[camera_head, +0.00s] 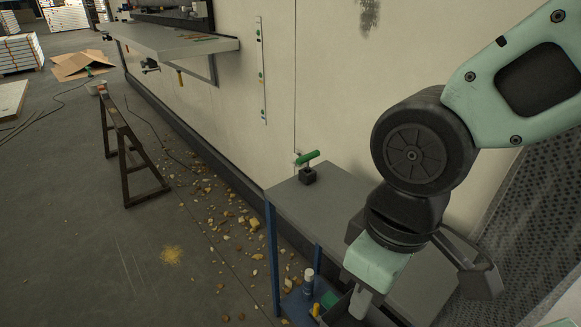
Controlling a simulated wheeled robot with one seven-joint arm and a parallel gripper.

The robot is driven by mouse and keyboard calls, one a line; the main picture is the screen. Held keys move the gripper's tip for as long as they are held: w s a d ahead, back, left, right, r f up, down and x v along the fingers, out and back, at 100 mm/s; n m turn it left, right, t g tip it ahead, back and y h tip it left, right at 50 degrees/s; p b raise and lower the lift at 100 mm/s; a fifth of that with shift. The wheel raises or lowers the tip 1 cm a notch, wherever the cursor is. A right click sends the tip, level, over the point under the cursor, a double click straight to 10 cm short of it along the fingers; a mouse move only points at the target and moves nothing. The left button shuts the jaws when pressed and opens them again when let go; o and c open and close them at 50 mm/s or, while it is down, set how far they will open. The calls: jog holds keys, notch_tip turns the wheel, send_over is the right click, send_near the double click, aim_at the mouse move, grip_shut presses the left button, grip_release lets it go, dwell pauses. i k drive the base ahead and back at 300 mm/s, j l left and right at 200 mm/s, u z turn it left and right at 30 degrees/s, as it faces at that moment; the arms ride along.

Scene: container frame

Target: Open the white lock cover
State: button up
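My arm comes in from the upper right, with mint-green links and black joints. My gripper (425,280) hangs at the lower right over a grey-topped bench. A dark angled part shows on its right and a pale part on its left; the fingertips are not clear enough to judge the opening. I see no hold on anything. No white lock cover can be made out with certainty.
Rubble (235,220) lies along the wall. A trestle (130,150) and a wall shelf (175,43) are farther off. Floor at left is mostly open.

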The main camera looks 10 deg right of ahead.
aim_at(293, 165)
jog(key=i+j, duration=0.1)
jog(key=j, duration=1.4)
jog(key=i+j, duration=0.7)
jog(key=j, duration=0.25)
jog(key=i+l, duration=0.2)
jog(key=i, duration=0.2)
jog(key=i+l, duration=0.15)
jog(key=i, duration=0.25)
